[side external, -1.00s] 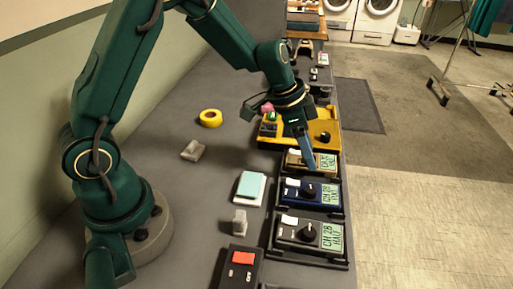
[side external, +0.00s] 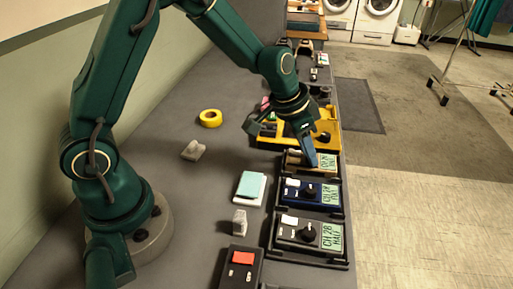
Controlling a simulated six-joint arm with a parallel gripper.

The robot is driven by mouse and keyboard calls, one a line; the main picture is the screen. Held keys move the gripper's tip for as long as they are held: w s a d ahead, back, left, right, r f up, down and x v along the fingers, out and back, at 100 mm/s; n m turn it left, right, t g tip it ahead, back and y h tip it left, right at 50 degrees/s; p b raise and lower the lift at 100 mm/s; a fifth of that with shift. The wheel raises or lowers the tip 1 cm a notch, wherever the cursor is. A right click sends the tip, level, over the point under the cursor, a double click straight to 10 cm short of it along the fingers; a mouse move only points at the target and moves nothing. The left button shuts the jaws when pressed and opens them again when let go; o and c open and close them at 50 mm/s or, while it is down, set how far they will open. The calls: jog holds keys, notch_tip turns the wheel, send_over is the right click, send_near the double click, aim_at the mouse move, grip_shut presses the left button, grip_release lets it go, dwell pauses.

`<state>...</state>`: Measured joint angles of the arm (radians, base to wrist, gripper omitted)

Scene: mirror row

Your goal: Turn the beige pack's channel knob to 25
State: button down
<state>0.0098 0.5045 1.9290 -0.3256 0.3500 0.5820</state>
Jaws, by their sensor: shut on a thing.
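The beige pack (side external: 292,160) sits in a dark cradle in the row at the right side of the counter. Its green display (side external: 328,162) shows a CH line whose number is too small to read surely. My gripper (side external: 312,160) reaches down from the upper left and is shut on the beige pack's channel knob. The knob itself is hidden behind the fingers.
A blue pack (side external: 292,194) and a black pack (side external: 285,229) stand nearer, their displays reading CH 28. A yellow tray (side external: 327,142) lies just behind. Yellow tape (side external: 210,118), a grey block (side external: 193,150) and a pale-blue-topped pad (side external: 251,184) lie left.

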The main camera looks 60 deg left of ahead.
jog(key=shift+n, duration=0.4)
